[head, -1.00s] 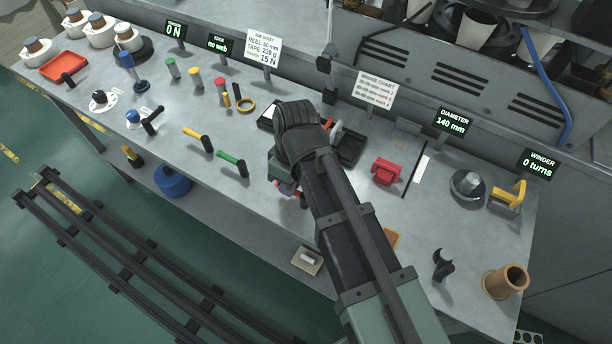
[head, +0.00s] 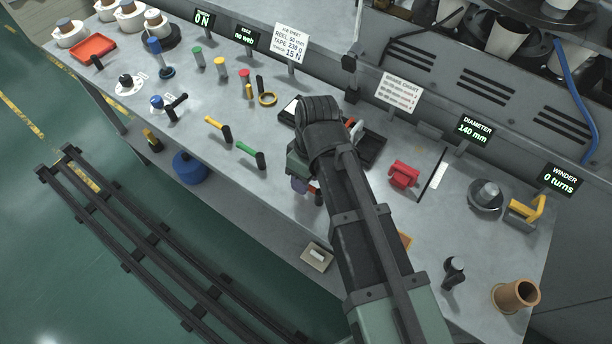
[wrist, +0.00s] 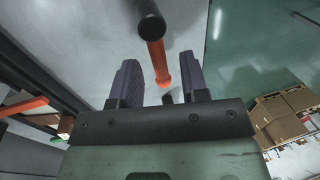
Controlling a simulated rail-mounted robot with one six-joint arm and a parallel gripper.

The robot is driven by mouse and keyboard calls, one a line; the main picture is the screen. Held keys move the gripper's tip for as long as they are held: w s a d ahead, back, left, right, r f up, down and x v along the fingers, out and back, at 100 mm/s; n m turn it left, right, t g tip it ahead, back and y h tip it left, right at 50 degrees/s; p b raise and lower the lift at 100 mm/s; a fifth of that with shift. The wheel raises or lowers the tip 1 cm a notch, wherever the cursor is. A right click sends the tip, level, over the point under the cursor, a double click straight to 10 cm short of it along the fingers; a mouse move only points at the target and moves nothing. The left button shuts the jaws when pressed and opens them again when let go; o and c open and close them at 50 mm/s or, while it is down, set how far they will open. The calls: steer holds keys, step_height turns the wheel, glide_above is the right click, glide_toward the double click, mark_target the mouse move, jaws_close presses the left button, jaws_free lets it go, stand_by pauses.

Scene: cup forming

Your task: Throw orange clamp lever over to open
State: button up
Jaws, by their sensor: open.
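The orange clamp lever (wrist: 157,62) shows in the wrist view as an orange rod with a round black knob toward the camera's top edge. My gripper (wrist: 162,88) is open, one purple-grey finger on each side of the rod's lower part. I see a gap between the rod and each finger; whether either touches is unclear. In the head view my gripper (head: 300,186) is at the front edge of the bench, beneath my wrist. There my arm hides most of the clamp area, and I cannot make out the lever clearly.
A red block (head: 404,174) stands on the bench (head: 290,225) right of my arm. Green-tipped (head: 252,152) and yellow-tipped (head: 218,128) handles are to the left. A dark tray (head: 372,150) lies behind my wrist. An orange bar (wrist: 24,106) shows at the wrist view's left.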

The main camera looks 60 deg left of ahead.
step_height(320, 180, up, 10)
steer(key=w+a+p, duration=0.1)
steer(key=p, duration=0.8)
steer(key=shift+w, duration=0.4)
